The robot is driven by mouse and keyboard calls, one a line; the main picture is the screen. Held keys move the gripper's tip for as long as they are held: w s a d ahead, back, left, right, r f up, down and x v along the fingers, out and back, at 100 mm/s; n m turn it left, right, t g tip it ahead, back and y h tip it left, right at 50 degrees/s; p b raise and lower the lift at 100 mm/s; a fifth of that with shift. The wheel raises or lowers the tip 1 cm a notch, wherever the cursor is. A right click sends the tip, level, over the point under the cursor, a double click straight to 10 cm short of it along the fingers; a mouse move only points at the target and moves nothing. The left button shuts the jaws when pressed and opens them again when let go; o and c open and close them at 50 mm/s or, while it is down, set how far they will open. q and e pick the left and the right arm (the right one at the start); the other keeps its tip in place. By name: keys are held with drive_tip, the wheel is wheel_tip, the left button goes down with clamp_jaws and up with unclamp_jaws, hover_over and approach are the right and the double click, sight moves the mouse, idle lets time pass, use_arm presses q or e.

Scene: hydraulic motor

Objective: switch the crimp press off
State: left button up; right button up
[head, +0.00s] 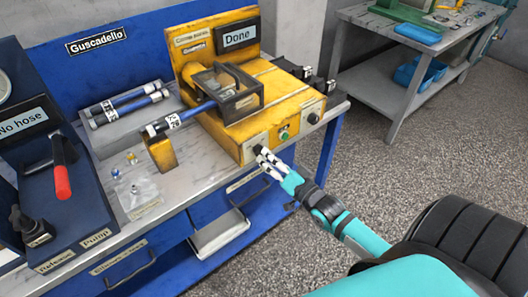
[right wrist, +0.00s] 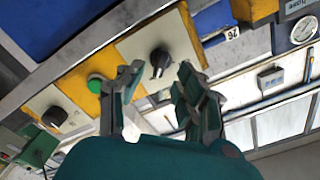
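The yellow crimp press (head: 262,122) stands on the workbench. Its display (head: 238,37) reads "Done". A hose (head: 190,113) with a blue middle runs into its clear-covered chamber (head: 228,92). The press front carries a green button (head: 284,132), a dark knob (head: 313,118) at the right and another dark knob at the left, mostly hidden by my right gripper (head: 262,158). In the right wrist view, that left knob (right wrist: 160,60) shows just beyond and between the parted fingers of my right gripper (right wrist: 160,82); contact is not visible. My left gripper is out of view.
A yellow block (head: 161,152) supports the hose left of the press. A tray with hoses (head: 128,103), a small plastic bag (head: 136,190) and a pump unit with a red handle (head: 62,182) are further left.

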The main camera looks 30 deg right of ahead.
sight(259, 151)
drive_tip(key=shift+w+a, duration=0.15)
drive_tip(key=shift+w, duration=1.45)
drive_tip(key=shift+s, duration=0.1)
clamp_jaws()
drive_tip(key=shift+r, duration=0.1)
